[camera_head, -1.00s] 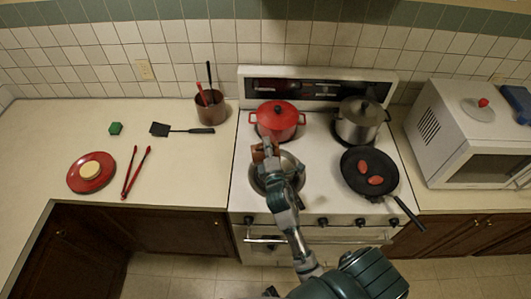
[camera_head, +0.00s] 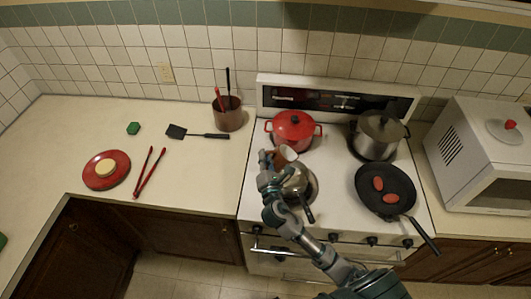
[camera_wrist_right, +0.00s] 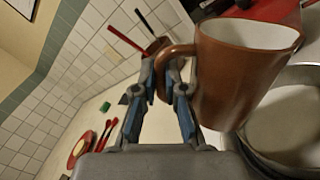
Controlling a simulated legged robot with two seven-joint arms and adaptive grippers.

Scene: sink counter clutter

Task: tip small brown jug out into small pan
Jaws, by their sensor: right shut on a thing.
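The small brown jug (camera_head: 279,160) is at the far left rim of the small steel pan (camera_head: 312,184), over the stove. My right gripper (camera_head: 265,163) is shut on the jug's handle. In the right wrist view the brown jug (camera_wrist_right: 240,75) fills the upper right, with its handle between the fingers (camera_wrist_right: 160,88). Its pale inside shows, and its mouth leans to the right in the head view. The pan (camera_wrist_right: 290,125) lies below and beyond it. My arm hides part of the pan in the head view. No stream is visible. My left gripper is out of view.
A red pot (camera_head: 294,130) stands just behind the jug, and a steel pot (camera_head: 377,135) behind right. A black frying pan (camera_head: 385,190) with two red pieces is on the right. Tongs (camera_head: 149,172), spatula (camera_head: 205,135), red plate (camera_head: 106,170) and utensil pot (camera_head: 229,115) occupy the left counter.

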